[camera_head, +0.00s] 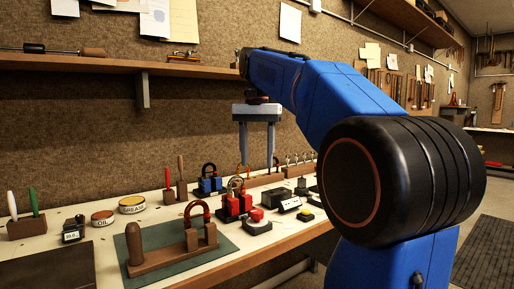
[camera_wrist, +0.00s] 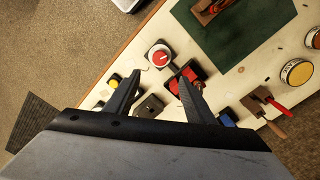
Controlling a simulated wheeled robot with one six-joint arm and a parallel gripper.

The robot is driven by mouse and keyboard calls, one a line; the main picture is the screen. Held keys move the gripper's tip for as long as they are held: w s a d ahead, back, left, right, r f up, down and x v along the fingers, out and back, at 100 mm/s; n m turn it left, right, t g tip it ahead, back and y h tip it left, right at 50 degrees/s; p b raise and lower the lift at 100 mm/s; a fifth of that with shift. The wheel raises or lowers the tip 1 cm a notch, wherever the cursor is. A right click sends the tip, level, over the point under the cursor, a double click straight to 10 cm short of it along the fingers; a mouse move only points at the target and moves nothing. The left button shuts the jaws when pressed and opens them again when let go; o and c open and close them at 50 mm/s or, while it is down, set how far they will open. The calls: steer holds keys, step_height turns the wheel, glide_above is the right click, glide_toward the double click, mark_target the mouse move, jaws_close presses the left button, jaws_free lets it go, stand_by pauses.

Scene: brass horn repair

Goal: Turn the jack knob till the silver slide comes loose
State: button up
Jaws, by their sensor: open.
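The red jack (camera_head: 232,207) stands on the bench, with a small curved slide rising from it; whether that slide is loose I cannot tell. A red knob (camera_head: 256,215) sits on a dark base just right of the jack. In the wrist view the red knob (camera_wrist: 160,58) shows from above on a pale round face, with the red jack (camera_wrist: 187,77) beside it, partly covered by a finger. My gripper (camera_head: 257,162) is open, pointing down above the bench behind the jack. In the wrist view my gripper (camera_wrist: 159,80) has nothing between its fingers.
A wooden stand (camera_head: 166,258) with a copper-coloured bow sits on a green mat (camera_head: 128,275) at the front. A blue block (camera_head: 208,186) with a bow stands behind the jack. A grey-black box (camera_head: 281,197) and a yellow button (camera_head: 307,216) lie to the right. Tins (camera_head: 132,204) stand left.

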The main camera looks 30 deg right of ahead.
steer(key=shift+r, duration=1.35)
